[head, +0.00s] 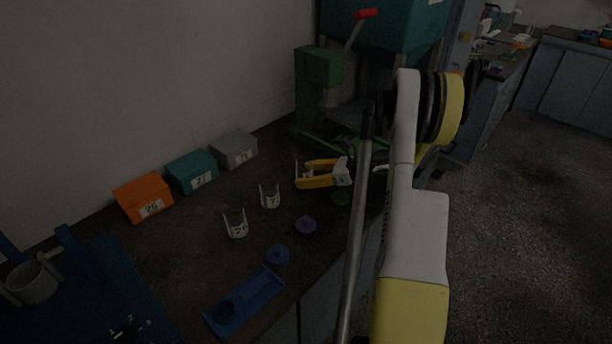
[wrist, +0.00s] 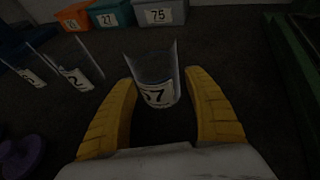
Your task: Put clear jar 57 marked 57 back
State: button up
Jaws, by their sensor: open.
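The clear jar (wrist: 158,72) with a white label that seems to read 57 stands upright on the dark bench in the wrist view. My gripper (wrist: 160,82) is open, with one yellow finger on each side of the jar's near part. I cannot tell whether either finger touches it. In the head view my gripper (head: 302,174) is low over the bench, and only a thin edge of the jar (head: 296,167) shows at its fingertips.
Two other labelled clear jars (head: 235,224) (head: 270,196) stand to the left. Orange (head: 140,194), teal (head: 190,170) and grey (head: 234,149) labelled boxes line the wall. Purple (head: 306,225) and blue (head: 278,254) lids, a blue tray (head: 240,303) and a green machine (head: 318,70) are nearby.

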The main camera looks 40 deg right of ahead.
jog(key=p+v, duration=0.4)
jog(key=v, duration=0.8)
jog(key=w+a+r+n+g+h, duration=0.15)
jog(key=a+r+n, duration=0.25)
jog(key=a, duration=0.4)
jog(key=w+a+r+n+g, duration=0.1)
jog(key=a+r+n+g, duration=0.1)
jog(key=a+r+n, duration=0.45)
jog(key=w+a+r+n+g+h, duration=0.1)
jog(key=w+a+r+n+g, duration=0.15)
jog(key=a, duration=0.75)
jog(key=s+a+r+n+t+h, duration=0.1)
jog(key=s+a+r+n+h, duration=0.1)
jog(key=s+a+n, duration=1.3)
jog(key=n+h, duration=0.1)
jog(key=n, duration=0.1)
jog(key=shift+r+n, duration=0.2)
jog(key=shift+n, duration=0.1)
jog(key=shift+h, duration=0.25)
